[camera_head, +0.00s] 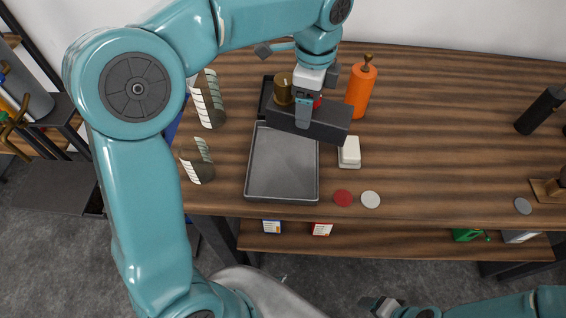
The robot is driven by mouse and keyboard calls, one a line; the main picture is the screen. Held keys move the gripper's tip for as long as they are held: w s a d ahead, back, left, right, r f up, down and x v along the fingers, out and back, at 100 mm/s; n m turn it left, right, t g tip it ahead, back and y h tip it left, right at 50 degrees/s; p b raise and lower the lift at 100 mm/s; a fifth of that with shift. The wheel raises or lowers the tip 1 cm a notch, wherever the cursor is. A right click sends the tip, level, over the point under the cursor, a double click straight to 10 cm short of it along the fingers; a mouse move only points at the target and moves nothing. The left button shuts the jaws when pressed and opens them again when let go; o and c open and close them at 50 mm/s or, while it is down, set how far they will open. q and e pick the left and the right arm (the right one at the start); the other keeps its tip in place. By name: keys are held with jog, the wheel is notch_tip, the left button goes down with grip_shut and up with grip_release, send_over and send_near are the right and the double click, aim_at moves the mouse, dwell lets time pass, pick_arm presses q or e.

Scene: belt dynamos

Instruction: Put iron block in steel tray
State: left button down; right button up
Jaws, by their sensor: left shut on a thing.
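The steel tray (283,176) is a shallow grey rectangular tray near the front edge of the wooden table, and its visible floor is bare. The iron block (330,124) is a long dark grey bar. My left gripper (304,112) is shut on the block near its middle, over the far end of the tray. The block covers part of the tray's far rim; I cannot tell how high it is above it. My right gripper (378,305) is low at the bottom edge, in front of the table and away from the block; its jaws are unclear.
An orange bottle (361,92) and a white block (349,152) stand right of the tray. A brass cylinder (283,90) is behind the iron block. Red (342,198) and grey discs (371,200) lie near the front edge. Curved mesh pieces (208,104) stand left. The table's middle right is clear.

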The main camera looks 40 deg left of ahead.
aim_at(284, 128)
pick_arm(q)
jog(key=a+r+m, duration=0.1)
jog(key=r+m, duration=0.1)
jog(key=m, duration=0.2)
jog(key=s+a+r+m+b, duration=0.1)
jog(key=r+m, duration=0.1)
jog(key=m, duration=0.1)
jog(key=s+r+m+b, duration=0.1)
jog(key=r+m, duration=0.1)
jog(key=m, duration=0.2)
jog(key=shift+s+a+m, duration=0.1)
jog(key=shift+a+m, duration=0.2)
jog(key=shift+a, duration=0.1)
jog(key=m, duration=0.1)
jog(key=s+r+m, duration=0.1)
jog(key=m, duration=0.1)
jog(key=shift+a+r, duration=0.15)
jog(key=shift+a, duration=0.25)
notch_tip(284, 128, down, 14)
jog(key=b, duration=0.3)
jog(key=shift+f+b, duration=0.2)
jog(key=shift+b, duration=0.1)
jog(key=shift+f+b, duration=0.35)
jog(key=shift+f, duration=2.3)
